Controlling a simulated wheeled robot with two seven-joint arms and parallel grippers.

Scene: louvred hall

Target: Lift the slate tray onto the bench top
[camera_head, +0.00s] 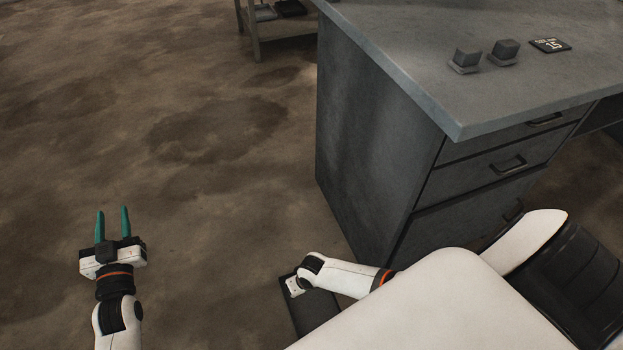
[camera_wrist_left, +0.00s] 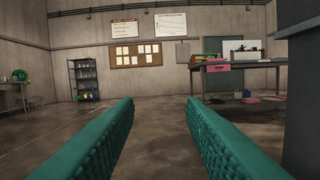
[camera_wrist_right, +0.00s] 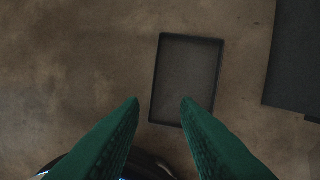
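The slate tray (camera_head: 312,314) is a dark, shallow rectangle lying on the floor beside the bench, partly hidden by my right arm. In the right wrist view the tray (camera_wrist_right: 156,78) shows its raised rim and looks empty. My right gripper (camera_wrist_right: 160,100) is open above the floor; its right fingertip overlaps the tray in that view, with no contact visible. Its fingers are hidden in the head view. The bench top (camera_head: 405,45) is a grey slab above drawers, higher than the tray. My left gripper (camera_head: 112,210) is open and empty over bare floor, left of the bench.
Two small grey blocks (camera_head: 466,58) and a dark card with white marks (camera_head: 550,45) lie on the bench top; its near-left part is clear. A dark bench edge (camera_wrist_right: 293,60) stands right of the tray. A shelved table (camera_wrist_left: 235,67) stands farther off. Floor at left is open.

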